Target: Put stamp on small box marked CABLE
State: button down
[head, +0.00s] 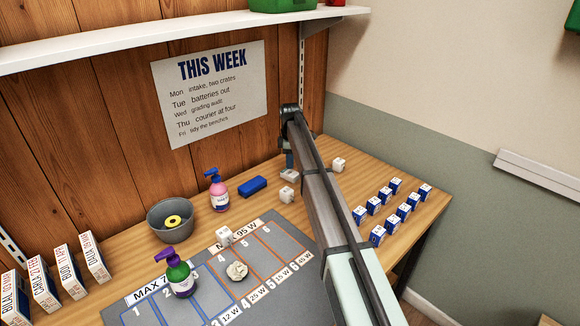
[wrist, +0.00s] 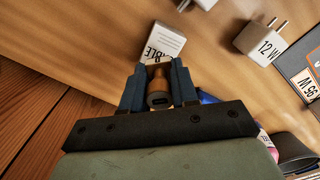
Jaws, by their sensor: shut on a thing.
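The small white box marked CABLE (wrist: 163,42) lies on the table just beyond my fingertips in the wrist view; only "ABLE" is readable. In the head view the box (head: 289,176) shows beside the tip of my arm, near the wooden wall. My gripper (wrist: 157,80) has its blue fingers shut on a small brownish, grey-ended piece, which I take to be the stamp (wrist: 158,99). In the head view my gripper (head: 289,160) is partly hidden by my arm and the stamp cannot be made out. Whether the stamp touches the box cannot be told.
White plugs stand near, one marked 12 W (wrist: 259,43). A blue block (head: 252,187), a pink pump bottle (head: 219,195) and a grey bowl (head: 170,222) are to the left. Several blue-and-white boxes (head: 377,235) stand right. A grey mat (head: 205,262) lies in front.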

jog(key=shift+f, duration=1.35)
jog(key=shift+f, duration=0.1)
jog(key=c, duration=0.9)
grip_release()
jog(key=shift+o, duration=0.2)
notch_tip(320, 180, up, 12)
jog(key=shift+r, duration=0.1)
